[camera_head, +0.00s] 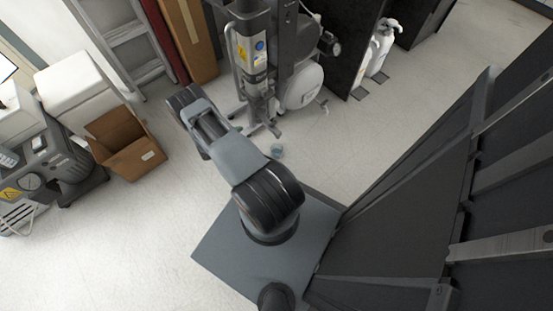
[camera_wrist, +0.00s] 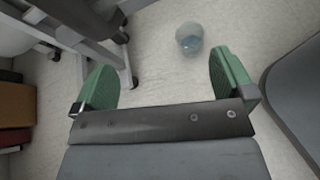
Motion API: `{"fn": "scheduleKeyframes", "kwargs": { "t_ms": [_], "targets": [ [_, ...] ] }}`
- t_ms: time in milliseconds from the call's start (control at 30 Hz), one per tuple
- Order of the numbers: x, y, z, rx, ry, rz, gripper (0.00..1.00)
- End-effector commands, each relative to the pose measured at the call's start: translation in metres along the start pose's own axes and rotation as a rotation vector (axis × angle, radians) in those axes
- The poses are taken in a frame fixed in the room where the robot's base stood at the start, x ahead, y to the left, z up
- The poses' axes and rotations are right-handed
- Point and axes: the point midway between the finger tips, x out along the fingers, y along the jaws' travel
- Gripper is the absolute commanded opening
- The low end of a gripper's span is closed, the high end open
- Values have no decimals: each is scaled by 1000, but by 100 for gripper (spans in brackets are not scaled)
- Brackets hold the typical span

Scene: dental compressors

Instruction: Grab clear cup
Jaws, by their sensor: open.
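The clear cup (camera_wrist: 189,38) is a small, see-through, slightly bluish thing on the pale floor. In the wrist view it is at the top, beyond my gripper and a little right of the middle between its fingers. My gripper (camera_wrist: 165,78) has two green fingers spread wide apart, with nothing between them. In the head view the cup (camera_head: 277,150) lies on the floor just right of my arm, near the foot of the grey wheeled equipment. My fingertips cannot be made out in the head view.
Grey wheeled equipment (camera_head: 252,60) stands on the floor behind the cup, its legs (camera_wrist: 105,45) left of it in the wrist view. An open cardboard box (camera_head: 126,143) stands left. A dark panelled structure (camera_head: 420,190) fills the right. The floor right of the cup is clear.

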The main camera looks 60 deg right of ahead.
Motion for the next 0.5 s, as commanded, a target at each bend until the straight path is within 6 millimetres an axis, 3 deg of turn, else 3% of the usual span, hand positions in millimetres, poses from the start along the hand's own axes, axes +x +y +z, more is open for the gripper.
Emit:
{"fn": "scheduleKeyframes", "kwargs": {
  "t_ms": [33, 200, 333, 500],
  "targets": [
    [23, -17, -32, -44, -13, 11, 100],
    [61, -49, -78, -143, -36, 54, 100],
    [77, -63, -95, -181, -43, 72, 100],
    [106, -68, -102, -196, -45, 76, 100]
  ]
}}
